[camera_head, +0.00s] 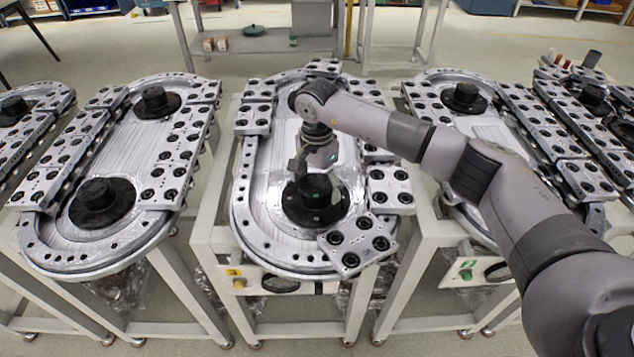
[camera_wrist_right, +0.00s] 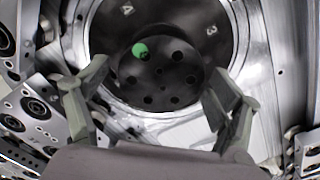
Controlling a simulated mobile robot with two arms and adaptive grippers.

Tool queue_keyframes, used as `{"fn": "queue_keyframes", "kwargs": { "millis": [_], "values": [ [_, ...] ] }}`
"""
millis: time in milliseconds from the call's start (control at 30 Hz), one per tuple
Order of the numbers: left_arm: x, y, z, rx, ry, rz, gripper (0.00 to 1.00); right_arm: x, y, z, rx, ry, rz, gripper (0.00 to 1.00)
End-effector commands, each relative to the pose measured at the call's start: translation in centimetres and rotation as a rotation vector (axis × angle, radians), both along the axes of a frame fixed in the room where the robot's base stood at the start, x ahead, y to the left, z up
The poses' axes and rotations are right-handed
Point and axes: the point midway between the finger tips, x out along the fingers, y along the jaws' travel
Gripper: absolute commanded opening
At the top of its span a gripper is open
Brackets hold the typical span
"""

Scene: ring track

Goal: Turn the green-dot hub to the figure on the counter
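The black hub (camera_wrist_right: 165,75) with a green dot (camera_wrist_right: 141,50) on its top shows in the right wrist view. It has a ring of holes. It stands on a black disc (camera_wrist_right: 175,20) marked with white figures; a 4 (camera_wrist_right: 127,8) and a 3 (camera_wrist_right: 211,30) show. The dot is on the hub's upper left, roughly toward the 4. My right gripper (camera_wrist_right: 158,76) is open, with one finger on either side of the hub; contact is unclear. In the head view the hub (camera_head: 315,191) stands at the near end of the middle track, partly under my right gripper (camera_head: 311,174). My left gripper is out of view.
The middle track's rim (camera_head: 243,210) carries several grey carriages, one (camera_head: 357,243) at the near right. A small yellow plate (camera_head: 233,272) on the front panel is too small to read. Similar tracks stand left (camera_head: 150,222) and right, the right one partly behind my arm.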

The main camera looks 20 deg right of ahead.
Motion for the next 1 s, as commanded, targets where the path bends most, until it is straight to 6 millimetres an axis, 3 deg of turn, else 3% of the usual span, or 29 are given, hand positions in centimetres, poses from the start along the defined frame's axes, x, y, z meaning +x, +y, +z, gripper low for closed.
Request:
{"fn": "queue_keyframes", "kwargs": {
  "millis": [667,1000],
  "values": [
    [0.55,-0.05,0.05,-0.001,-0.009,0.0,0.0,0.01,0.0,0.08,0.0,-0.001,0.0,0.39],
    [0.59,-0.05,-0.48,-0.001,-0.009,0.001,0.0,0.02,-0.02,-0.01,0.001,-0.002,-0.05,0.38]
  ]
}}
